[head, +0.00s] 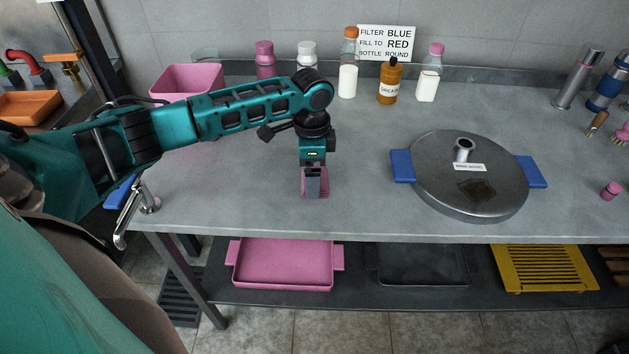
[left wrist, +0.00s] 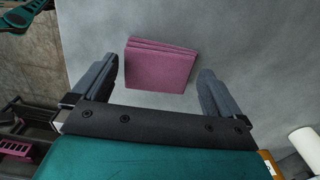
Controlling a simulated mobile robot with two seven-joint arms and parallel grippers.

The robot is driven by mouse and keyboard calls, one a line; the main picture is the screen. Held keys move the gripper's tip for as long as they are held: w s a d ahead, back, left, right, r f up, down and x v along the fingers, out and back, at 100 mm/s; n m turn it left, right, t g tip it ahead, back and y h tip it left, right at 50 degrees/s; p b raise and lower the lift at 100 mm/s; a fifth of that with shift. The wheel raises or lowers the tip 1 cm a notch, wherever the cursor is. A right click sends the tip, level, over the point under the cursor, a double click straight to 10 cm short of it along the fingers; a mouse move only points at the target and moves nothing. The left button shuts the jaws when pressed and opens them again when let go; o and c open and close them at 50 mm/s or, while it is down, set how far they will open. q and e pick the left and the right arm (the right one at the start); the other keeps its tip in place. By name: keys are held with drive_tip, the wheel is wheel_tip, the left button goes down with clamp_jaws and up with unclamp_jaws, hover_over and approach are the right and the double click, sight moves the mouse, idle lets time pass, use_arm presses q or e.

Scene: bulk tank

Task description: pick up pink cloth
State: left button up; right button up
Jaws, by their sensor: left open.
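The pink cloth (left wrist: 158,68) is a folded, layered square lying flat on the grey table. In the left wrist view it lies between and a little beyond the two fingertips, apart from both. In the head view only parts of the cloth (head: 325,192) show around my left gripper (head: 313,190), which points straight down over it and hides most of it. My left gripper (left wrist: 158,82) is open and empty, and its height above the cloth is hard to tell. My right gripper is in neither view.
A pink tub (head: 190,82) and several bottles stand along the back. A large lid (head: 470,200) with blue handles lies to the right. A metal tap (head: 145,203) is at the table's left end. Trays, including a pink one (head: 283,262), sit on the shelf below.

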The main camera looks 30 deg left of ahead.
use_arm(q)
drive_tip(key=shift+f, duration=0.75)
drive_tip(key=shift+c, duration=0.5)
drive_tip(key=c, duration=0.7)
drive_tip(key=shift+o, duration=0.2)
drive_tip(key=shift+r, duration=0.2)
wheel_tip(320, 180, up, 20)
drive_tip(key=p, duration=0.2)
drive_tip(key=shift+f, duration=0.15)
